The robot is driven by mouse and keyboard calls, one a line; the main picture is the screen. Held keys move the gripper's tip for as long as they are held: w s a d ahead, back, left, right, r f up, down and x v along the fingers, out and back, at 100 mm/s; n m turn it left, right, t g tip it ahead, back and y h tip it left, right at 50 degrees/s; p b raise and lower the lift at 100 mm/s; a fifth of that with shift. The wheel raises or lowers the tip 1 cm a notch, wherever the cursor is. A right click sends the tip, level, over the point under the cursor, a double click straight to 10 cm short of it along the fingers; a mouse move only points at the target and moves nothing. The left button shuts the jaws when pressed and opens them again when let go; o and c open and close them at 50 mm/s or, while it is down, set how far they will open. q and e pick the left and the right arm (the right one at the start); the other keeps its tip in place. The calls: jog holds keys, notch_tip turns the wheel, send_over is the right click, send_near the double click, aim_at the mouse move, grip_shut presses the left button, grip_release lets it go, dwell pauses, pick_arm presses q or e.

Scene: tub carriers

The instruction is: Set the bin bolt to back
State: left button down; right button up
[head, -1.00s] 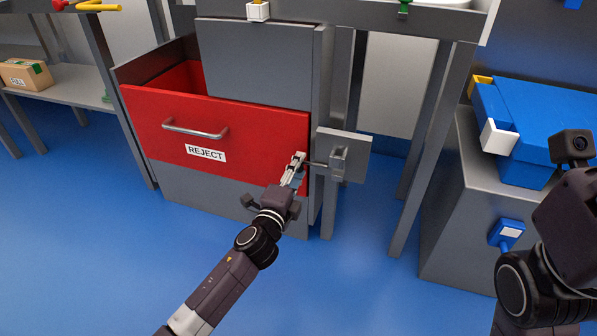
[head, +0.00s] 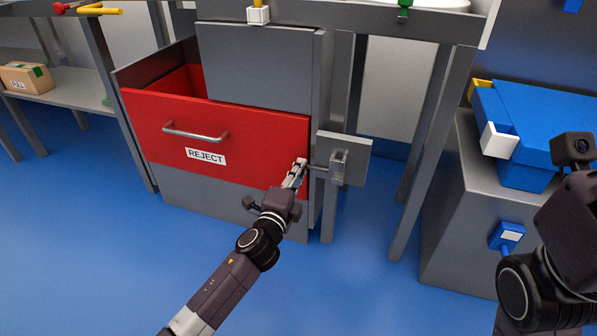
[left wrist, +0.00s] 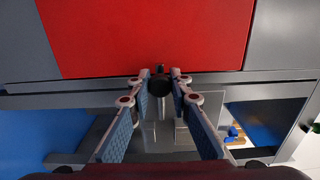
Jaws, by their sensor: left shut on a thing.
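The red bin drawer (head: 250,140) labelled REJECT stands pulled out of its grey cabinet (head: 258,65). The bin bolt (head: 338,163) sits on a grey plate (head: 357,160) at the cabinet's right side. Its rod runs left toward the drawer's right edge. My left gripper (head: 298,172) is at the rod's left end, in front of the drawer's right edge. In the left wrist view its fingers (left wrist: 159,88) close on a dark round bolt knob (left wrist: 158,86). The fingers hide part of the bolt in the head view. My right gripper is not in view; only part of that arm shows.
A blue box (head: 540,120) with yellow and white corners rests on a grey cabinet (head: 465,210) at the right. Table legs stand close to the right of the bolt plate. A carton (head: 28,77) lies on a shelf at the left. The blue floor in front is clear.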

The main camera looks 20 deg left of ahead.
pick_arm(q)
jog(key=d, duration=0.4)
jog(key=shift+s+d, duration=0.1)
jog(key=shift+d, duration=0.55)
jog(key=c, duration=1.8)
grip_release()
jog(key=shift+d, duration=0.15)
jog(key=shift+o, duration=0.2)
jog(key=shift+s, duration=0.15)
send_near(321, 171)
jog(key=s, duration=0.4)
jog(key=shift+s, duration=0.15)
